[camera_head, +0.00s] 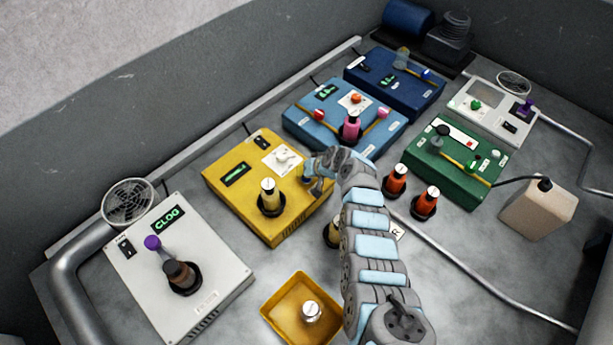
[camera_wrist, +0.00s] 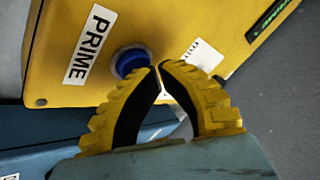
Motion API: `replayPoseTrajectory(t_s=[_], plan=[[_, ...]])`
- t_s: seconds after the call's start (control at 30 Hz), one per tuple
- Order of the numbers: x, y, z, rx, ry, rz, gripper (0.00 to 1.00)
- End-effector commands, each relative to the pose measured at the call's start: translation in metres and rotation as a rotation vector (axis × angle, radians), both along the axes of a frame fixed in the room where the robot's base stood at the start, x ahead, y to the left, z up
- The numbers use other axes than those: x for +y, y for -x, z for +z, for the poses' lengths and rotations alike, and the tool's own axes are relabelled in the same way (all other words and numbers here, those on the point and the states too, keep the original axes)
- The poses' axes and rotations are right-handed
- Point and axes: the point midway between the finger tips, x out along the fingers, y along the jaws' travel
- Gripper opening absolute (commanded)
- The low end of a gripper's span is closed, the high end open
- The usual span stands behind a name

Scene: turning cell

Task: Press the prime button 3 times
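The yellow box (camera_head: 226,189) stands left of my arm in the head view. In the head view my gripper (camera_head: 318,172) is at the box's right side, and the button does not show there.
A blue box (camera_head: 318,123) stands behind my gripper, close to the yellow one. A white CLOG box (camera_head: 137,268) is at the left, a green box (camera_head: 425,167) at the right.

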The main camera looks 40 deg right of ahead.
Motion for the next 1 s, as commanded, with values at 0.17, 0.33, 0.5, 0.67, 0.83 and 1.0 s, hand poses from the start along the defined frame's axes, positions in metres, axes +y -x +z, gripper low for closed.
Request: replayPoseTrajectory(t_s=[0.17, 0.33, 0.5, 0.67, 0.83, 1.0], plan=[[0.001, 0.000, 0.008, 0.000, 0.000, 0.000, 0.00], [0.000, 0.000, 0.016, -0.001, 0.002, 0.000, 0.00], [0.001, 0.000, 0.017, -0.001, 0.000, 0.000, 0.00], [0.001, 0.000, 0.017, 0.000, 0.000, 0.000, 0.00], [0.001, 0.000, 0.021, 0.000, 0.000, 0.000, 0.00], [0.002, 0.000, 0.033, 0.001, -0.001, 0.002, 0.00]])
